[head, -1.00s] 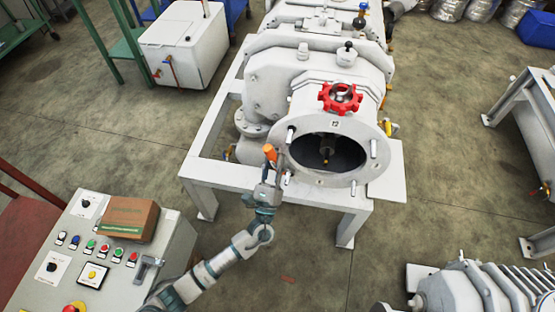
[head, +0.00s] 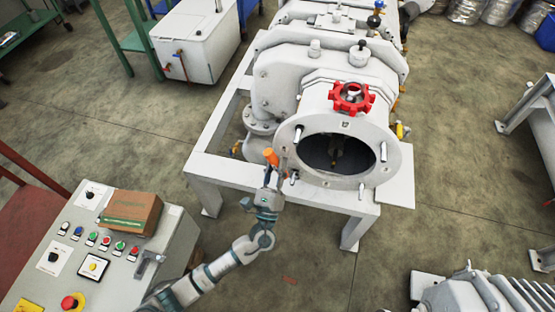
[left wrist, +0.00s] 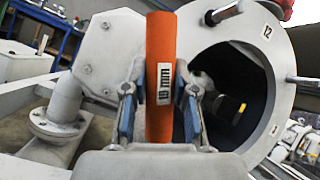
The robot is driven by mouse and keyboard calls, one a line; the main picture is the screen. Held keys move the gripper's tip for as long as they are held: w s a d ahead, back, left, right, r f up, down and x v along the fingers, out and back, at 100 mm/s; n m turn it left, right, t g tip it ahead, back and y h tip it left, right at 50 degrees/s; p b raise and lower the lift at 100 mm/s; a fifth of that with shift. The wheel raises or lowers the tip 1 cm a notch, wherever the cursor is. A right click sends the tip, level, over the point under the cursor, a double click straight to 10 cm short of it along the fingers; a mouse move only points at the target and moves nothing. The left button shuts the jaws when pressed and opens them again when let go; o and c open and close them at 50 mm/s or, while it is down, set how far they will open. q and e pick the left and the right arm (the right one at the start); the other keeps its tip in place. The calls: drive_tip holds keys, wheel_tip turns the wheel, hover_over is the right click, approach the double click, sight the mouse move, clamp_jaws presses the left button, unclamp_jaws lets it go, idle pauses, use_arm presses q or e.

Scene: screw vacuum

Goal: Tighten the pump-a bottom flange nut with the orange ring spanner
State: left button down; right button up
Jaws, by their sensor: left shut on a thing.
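The orange ring spanner (left wrist: 160,75) stands upright between the fingers of my left gripper (left wrist: 160,110) in the left wrist view, with a white label on its handle. In the head view my left gripper (head: 270,180) holds the spanner (head: 270,156) at the left of the pump's round flange (head: 285,133). The flange has several studs around a dark opening; it also shows in the left wrist view (left wrist: 282,60). I cannot tell whether the spanner touches a stud or nut. The bottom flange nut is not clearly distinguishable. My right gripper is not in view.
The pump sits on a white frame (head: 225,178). A red handwheel (head: 351,98) is above the flange. A grey control panel (head: 130,255) with a cardboard box (head: 131,212) stands at lower left, close to my left arm. Other machinery (head: 485,290) is at lower right.

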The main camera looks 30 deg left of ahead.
use_arm(q)
drive_tip(key=s, duration=0.2)
drive_tip(key=s+d, duration=0.1)
drive_tip(key=s+p, duration=0.1)
drive_tip(key=s, duration=0.1)
drive_tip(key=shift+s+d+r, duration=0.1)
drive_tip(key=shift+s+d, duration=0.25)
idle(0.7)
